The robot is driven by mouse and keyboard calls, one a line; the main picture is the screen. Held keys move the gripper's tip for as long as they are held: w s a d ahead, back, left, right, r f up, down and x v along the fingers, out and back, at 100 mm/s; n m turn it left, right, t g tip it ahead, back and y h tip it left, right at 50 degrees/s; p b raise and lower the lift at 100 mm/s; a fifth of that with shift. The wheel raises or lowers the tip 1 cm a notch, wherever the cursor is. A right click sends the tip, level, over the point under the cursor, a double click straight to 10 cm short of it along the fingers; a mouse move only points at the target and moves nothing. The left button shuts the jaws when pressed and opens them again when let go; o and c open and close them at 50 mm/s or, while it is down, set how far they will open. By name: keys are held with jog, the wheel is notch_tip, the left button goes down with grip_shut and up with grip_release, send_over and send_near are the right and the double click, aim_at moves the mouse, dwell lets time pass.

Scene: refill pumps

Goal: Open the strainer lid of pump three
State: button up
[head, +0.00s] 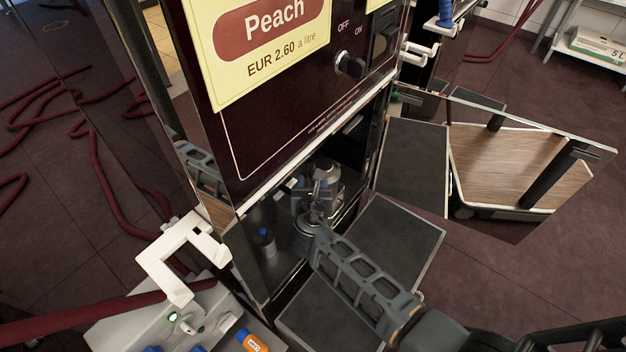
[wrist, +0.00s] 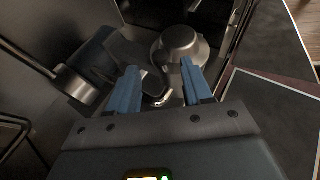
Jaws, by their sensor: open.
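The cabinet (head: 290,120) bears a Peach sign and has an open lower bay. Inside the bay stands metal pump gear with a round top (head: 327,170), partly hidden by my arm. My gripper (head: 316,200) reaches into this bay from the lower right. In the wrist view its two blue fingers (wrist: 160,72) are open. A dark and shiny curved metal piece (wrist: 157,90) shows between the fingers; I cannot tell whether they touch it. Just beyond is a round, flanged metal cap (wrist: 179,42). I cannot tell which part is the strainer lid, and no pump number is readable.
A blue-capped bottle (head: 265,240) stands at the bay's left. A metal cylinder (wrist: 75,84) lies left of the fingers. A shiny panel (head: 530,165) juts out at right.

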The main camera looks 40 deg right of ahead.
jog(key=x, duration=0.3)
jog(key=shift+w+d+f+b, duration=0.1)
jog(key=shift+w+b, duration=0.05)
jog(key=shift+b, duration=0.2)
grip_shut()
dwell(0.4)
